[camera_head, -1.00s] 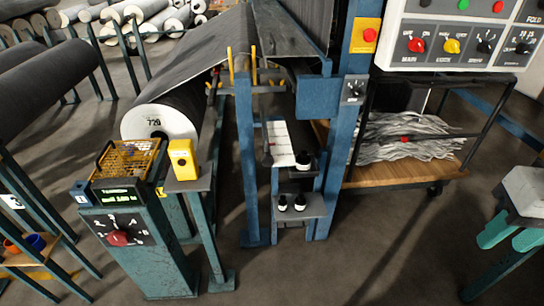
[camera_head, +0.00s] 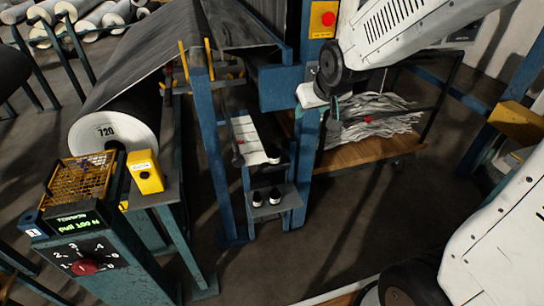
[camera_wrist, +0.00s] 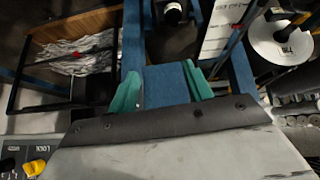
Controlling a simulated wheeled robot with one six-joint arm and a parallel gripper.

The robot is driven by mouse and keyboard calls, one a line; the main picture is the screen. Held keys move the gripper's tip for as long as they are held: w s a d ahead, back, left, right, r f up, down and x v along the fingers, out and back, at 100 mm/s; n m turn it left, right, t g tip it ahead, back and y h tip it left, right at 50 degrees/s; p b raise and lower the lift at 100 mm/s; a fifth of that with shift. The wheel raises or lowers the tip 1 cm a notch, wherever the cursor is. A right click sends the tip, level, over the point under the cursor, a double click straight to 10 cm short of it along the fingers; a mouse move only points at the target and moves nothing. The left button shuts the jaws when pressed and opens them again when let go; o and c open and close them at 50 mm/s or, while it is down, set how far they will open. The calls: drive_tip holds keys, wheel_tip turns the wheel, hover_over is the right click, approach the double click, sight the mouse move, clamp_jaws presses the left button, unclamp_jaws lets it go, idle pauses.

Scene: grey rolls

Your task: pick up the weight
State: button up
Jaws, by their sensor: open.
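Two small black weights with white tops, one (camera_head: 257,199) on the left and one (camera_head: 275,196) on the right, stand upright on a low grey shelf (camera_head: 287,206) of the blue frame. A similar dark one (camera_head: 273,155) sits on the step above, partly hard to make out. My gripper (camera_head: 333,107) is up and to the right of them, beside a blue post, apart from the weights. In the wrist view its teal fingers (camera_wrist: 162,88) are spread with nothing held between them. One weight (camera_wrist: 173,12) shows at that view's top edge, beyond the fingers.
A blue post (camera_head: 308,150) stands close to my gripper. A cart with grey strips (camera_head: 372,120) is behind it. A large roll (camera_head: 107,137), a yellow block (camera_head: 146,172) and a dial console (camera_head: 85,265) are at left. Floor is clear in front of the shelf.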

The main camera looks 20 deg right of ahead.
drive_tip(key=w+f+t, duration=0.2)
drive_tip(key=w+f, duration=0.3)
drive_tip(key=w, duration=0.3)
drive_tip(key=n+t+y, duration=0.1)
drive_tip(key=t+y, duration=0.1)
drive_tip(key=t, duration=0.4)
hover_over(272, 145)
drive_tip(key=s+d, duration=0.2)
drive_tip(key=s, duration=0.1)
wheel_tip(272, 145, down, 17)
wheel_tip(272, 145, down, 6)
drive_tip(key=s+t+y, duration=0.1)
drive_tip(key=s+t, duration=0.2)
drive_tip(key=w, duration=0.2)
drive_tip(key=w+a, duration=0.1)
drive_tip(key=w, duration=0.2)
drive_tip(key=w+a, duration=0.1)
drive_tip(key=w, duration=0.1)
drive_tip(key=shift+w+f, duration=0.25)
clamp_jaws()
drive_tip(key=shift+r, duration=0.15)
